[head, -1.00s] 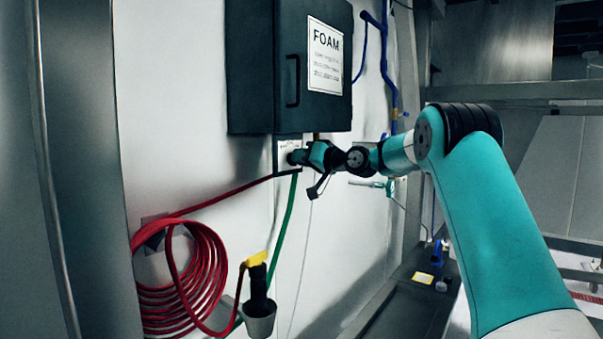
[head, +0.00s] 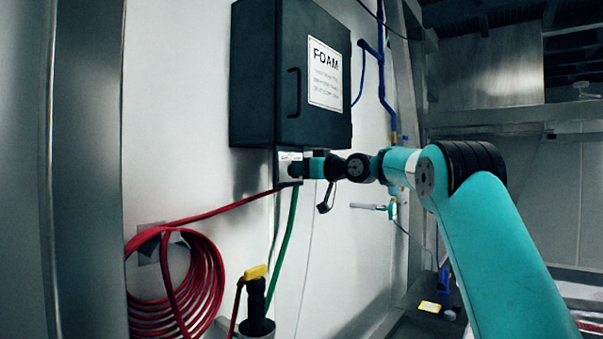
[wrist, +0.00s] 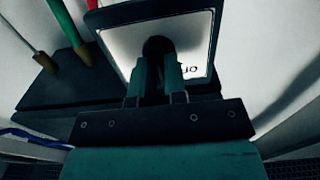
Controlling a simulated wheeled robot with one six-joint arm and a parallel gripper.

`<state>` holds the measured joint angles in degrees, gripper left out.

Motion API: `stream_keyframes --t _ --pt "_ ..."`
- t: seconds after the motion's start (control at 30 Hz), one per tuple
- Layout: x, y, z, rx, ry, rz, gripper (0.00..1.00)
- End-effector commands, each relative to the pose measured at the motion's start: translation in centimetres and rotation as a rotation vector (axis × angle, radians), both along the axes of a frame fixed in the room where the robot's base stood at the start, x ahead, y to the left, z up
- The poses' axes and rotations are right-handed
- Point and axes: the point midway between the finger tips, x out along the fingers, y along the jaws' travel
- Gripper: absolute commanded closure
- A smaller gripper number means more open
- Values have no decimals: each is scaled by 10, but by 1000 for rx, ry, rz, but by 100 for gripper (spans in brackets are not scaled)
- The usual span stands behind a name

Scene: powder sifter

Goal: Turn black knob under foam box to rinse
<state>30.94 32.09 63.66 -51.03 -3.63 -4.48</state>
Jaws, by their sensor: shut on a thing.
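The dark foam box (head: 265,70) is mounted on the wall and carries a white FOAM label (head: 324,75). Just below it is a small white label plate (head: 284,157), largely covered by my gripper (head: 298,169) in the head view. In the wrist view, my gripper (wrist: 158,80) reaches to the plate (wrist: 198,45), its two fingers shut on the black knob (wrist: 157,45). Only the knob's rounded top shows between and beyond the fingers. Part of the plate's lettering shows right of the fingers; I cannot read the knob's setting.
A red hose (head: 205,280) hangs coiled on the wall at lower left, and a green hose (head: 285,235) runs down below the plate. A yellow-topped black nozzle (head: 256,290) stands in a holder. Blue pipes (head: 381,80) run up the wall at right.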

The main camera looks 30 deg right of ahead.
Motion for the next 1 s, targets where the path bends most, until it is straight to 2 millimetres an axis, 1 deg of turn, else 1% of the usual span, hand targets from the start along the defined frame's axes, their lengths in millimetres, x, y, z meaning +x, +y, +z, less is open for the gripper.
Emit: stream_keyframes --t 0.3,0.33,0.37,0.4,0.43,0.67,0.77,0.87,0.97,1.0 --pt "0 0 0 -1 1 0 100" --pt "0 0 0 -1 1 0 80" --pt "0 0 0 -1 1 0 74" --pt "0 0 0 -1 0 0 64" --pt "0 0 0 0 0 0 62" --pt "0 0 0 0 0 0 62" --pt "-3 -2 0 0 0 -1 62" --pt "-13 -6 -2 -1 -1 -2 62" --pt "-32 -12 -4 -1 -1 -3 62" --pt "-41 -17 -4 -1 -1 -6 62"
